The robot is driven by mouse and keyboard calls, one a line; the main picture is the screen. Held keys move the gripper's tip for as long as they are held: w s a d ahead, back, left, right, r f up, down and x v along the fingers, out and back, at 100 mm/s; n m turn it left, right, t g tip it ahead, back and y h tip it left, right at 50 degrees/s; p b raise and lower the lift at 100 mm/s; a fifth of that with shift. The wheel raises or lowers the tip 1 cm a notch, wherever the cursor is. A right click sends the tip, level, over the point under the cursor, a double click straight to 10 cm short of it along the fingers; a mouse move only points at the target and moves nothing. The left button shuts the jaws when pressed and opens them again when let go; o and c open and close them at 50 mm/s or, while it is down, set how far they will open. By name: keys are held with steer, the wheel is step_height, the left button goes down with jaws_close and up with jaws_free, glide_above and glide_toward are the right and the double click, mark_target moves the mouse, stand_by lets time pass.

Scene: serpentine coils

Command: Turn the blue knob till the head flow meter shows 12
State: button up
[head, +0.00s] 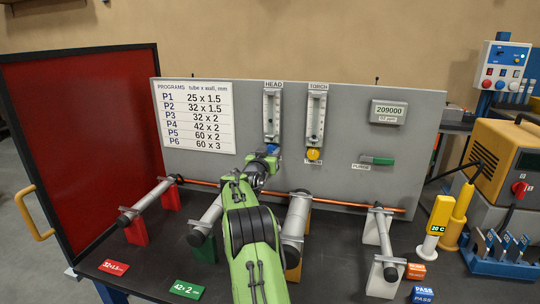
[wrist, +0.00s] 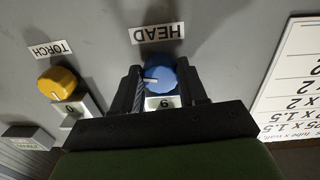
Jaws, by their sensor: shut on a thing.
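The blue knob (wrist: 160,73) sits under the HEAD label (wrist: 157,34) in the wrist view, with a small white "9" plate (wrist: 163,102) beside it. My gripper (wrist: 160,82) is shut on the blue knob, one finger on each side. In the head view my gripper (head: 266,158) reaches the panel below the HEAD flow meter (head: 271,115) and hides most of the knob, leaving a little blue (head: 273,149) visible. The meter is a clear upright tube; its reading is too small to tell.
The TORCH flow meter (head: 316,117) and yellow knob (head: 313,154) are just to the right on the grey panel (head: 345,110). A copper tube (head: 340,204) on stands runs below.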

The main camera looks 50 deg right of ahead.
steer(key=m+b, duration=0.2)
steer(key=m, duration=0.1)
steer(key=shift+f, duration=0.1)
steer(key=shift+w+m+b, duration=0.1)
steer(key=shift+m+b, duration=0.75)
steer(key=shift+m, duration=0.25)
steer(key=o, duration=1.1)
steer(key=shift+c, duration=0.2)
steer(key=shift+a, duration=0.15)
steer(key=b+v, duration=0.2)
steer(key=v, duration=1.3)
steer(key=shift+a+r+b, duration=0.25)
steer(key=shift+r+b, duration=0.05)
steer(key=shift+b, duration=0.05)
